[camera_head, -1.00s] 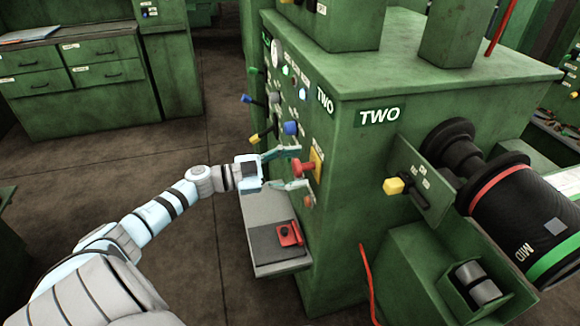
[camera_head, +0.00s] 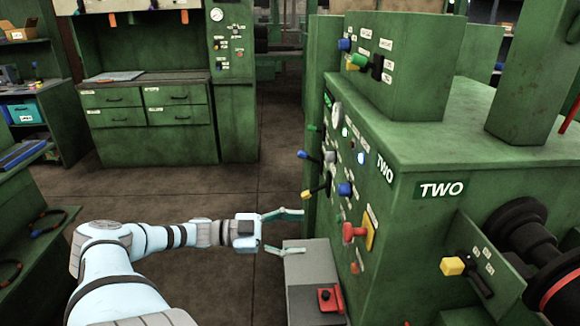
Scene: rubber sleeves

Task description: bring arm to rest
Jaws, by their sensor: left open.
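My left arm reaches in from the lower left in the head view. My left gripper (camera_head: 290,232) is open and empty, its two fingers spread and pointing right. It is in front of the left side of the green machine marked TWO (camera_head: 437,189), apart from its panel as seen here. A red knob on a yellow plate (camera_head: 354,232) is on that panel, to the right of the fingers. The lower finger overlaps the grey shelf (camera_head: 308,263) in the picture; I cannot tell whether they touch. My right gripper is not in view.
The grey shelf bears a red block (camera_head: 328,299). Blue, yellow and other levers (camera_head: 346,189) stick out of the machine's panel. A black cylinder (camera_head: 535,245) juts out at right. A drawer cabinet (camera_head: 150,125) stands at the back left. Dark floor (camera_head: 230,190) is free between.

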